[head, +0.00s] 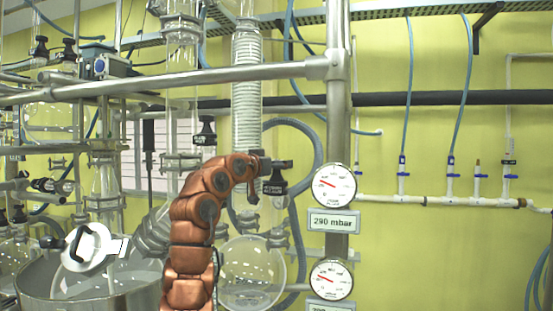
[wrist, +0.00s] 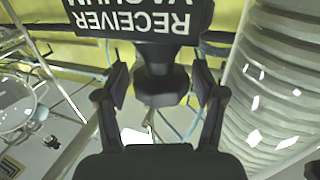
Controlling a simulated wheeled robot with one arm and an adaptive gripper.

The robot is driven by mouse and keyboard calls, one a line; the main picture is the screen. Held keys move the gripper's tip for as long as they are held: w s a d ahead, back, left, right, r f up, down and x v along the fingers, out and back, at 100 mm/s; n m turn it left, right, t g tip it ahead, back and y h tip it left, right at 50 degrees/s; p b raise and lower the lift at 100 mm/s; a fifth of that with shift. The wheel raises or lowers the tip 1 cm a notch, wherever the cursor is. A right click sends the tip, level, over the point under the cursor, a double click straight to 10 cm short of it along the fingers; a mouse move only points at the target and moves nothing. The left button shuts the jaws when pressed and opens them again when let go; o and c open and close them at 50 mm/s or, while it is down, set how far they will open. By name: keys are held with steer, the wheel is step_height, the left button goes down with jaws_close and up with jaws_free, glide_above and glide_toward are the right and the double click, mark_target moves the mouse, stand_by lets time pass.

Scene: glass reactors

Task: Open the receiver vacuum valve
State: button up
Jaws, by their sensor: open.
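The receiver vacuum valve shows in the wrist view as a black knob (wrist: 160,88) under a black label reading "RECEIVER VACUUM" (wrist: 140,18), upside down there. My gripper (wrist: 160,68) is open, with one finger on each side of the knob. In the head view, my gripper (head: 274,164) is at the end of the copper-coloured arm, beside the coiled glass column. A small dark tag (head: 275,187) hangs just below it. The knob is hard to make out there.
The coiled glass column (head: 247,80) stands close by; it fills the right of the wrist view (wrist: 285,90). A round glass flask (head: 252,275) is below. A metal post (head: 338,120) carries gauges and a "290 mbar" sign (head: 333,222) to the right. Another black-tagged valve (head: 205,137) is left.

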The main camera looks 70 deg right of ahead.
steer(key=shift+r+m+g+p, duration=0.2)
steer(key=shift+m+g+p, duration=0.3)
steer(key=shift+p, duration=0.55)
steer(key=shift+f, duration=0.3)
steer(key=shift+g, duration=0.4)
steer(key=shift+m+g+y, duration=0.5)
steer(key=shift+g, duration=0.1)
steer(key=shift+r, duration=0.1)
steer(key=c, duration=0.9)
steer(key=shift+b, duration=0.5)
steer(key=shift+c, duration=0.2)
steer(key=shift+t+b, duration=0.3)
steer(key=shift+b, duration=0.05)
steer(key=n+t+h+b, duration=0.1)
steer(key=n+t+b, duration=0.1)
steer(key=b, duration=0.2)
steer(key=shift+t+b, duration=0.4)
